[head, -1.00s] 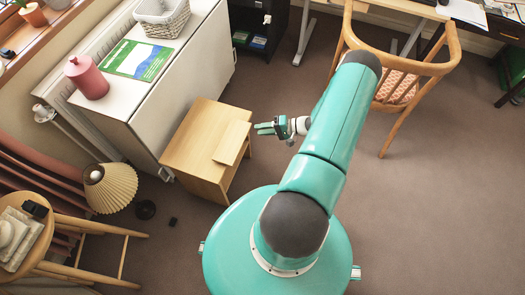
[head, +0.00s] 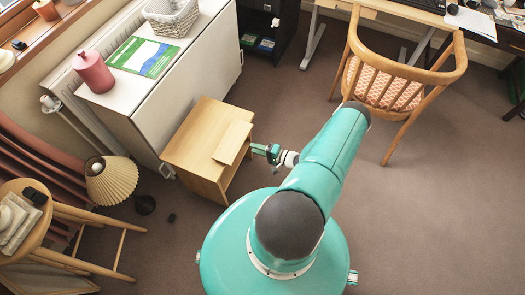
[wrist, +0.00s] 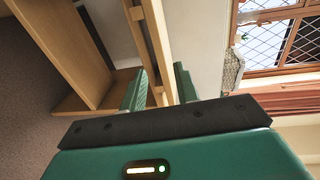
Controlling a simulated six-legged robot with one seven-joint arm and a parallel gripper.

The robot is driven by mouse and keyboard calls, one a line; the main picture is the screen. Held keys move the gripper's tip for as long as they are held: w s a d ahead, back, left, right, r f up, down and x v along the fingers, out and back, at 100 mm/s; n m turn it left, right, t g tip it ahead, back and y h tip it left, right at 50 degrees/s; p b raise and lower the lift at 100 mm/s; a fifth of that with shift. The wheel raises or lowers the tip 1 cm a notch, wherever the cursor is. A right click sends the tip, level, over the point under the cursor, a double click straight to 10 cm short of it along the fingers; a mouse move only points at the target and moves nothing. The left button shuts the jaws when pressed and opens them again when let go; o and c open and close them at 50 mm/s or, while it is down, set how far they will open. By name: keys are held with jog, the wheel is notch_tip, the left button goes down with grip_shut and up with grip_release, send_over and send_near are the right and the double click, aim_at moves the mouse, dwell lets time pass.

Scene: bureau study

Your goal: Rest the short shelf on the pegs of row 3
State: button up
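The short shelf (head: 232,142) is a pale wooden board. It lies flat on top of the small wooden cabinet (head: 190,150), near its right edge. My gripper (head: 258,150) is just right of the board's edge. In the wrist view, my gripper (wrist: 160,70) is open, one green finger on each side of a wooden strip that looks like the shelf's edge (wrist: 158,45); I cannot tell whether they touch it. The cabinet's open interior (wrist: 65,40) shows at the left in that view. I cannot make out the pegs or their rows.
A white cabinet (head: 185,75) with a pink jar (head: 93,72) and a basket (head: 172,18) stands behind. A lamp (head: 110,182) and stool (head: 25,225) are at left, a wooden chair (head: 405,70) at upper right. The floor at lower right (head: 440,220) is clear.

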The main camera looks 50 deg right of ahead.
aim_at(242, 144)
jog(key=shift+x, duration=3.65)
jog(key=shift+c, duration=0.4)
grip_shut()
jog(key=shift+r, duration=0.1)
jog(key=shift+r, duration=1.7)
jog(key=shift+r, duration=0.1)
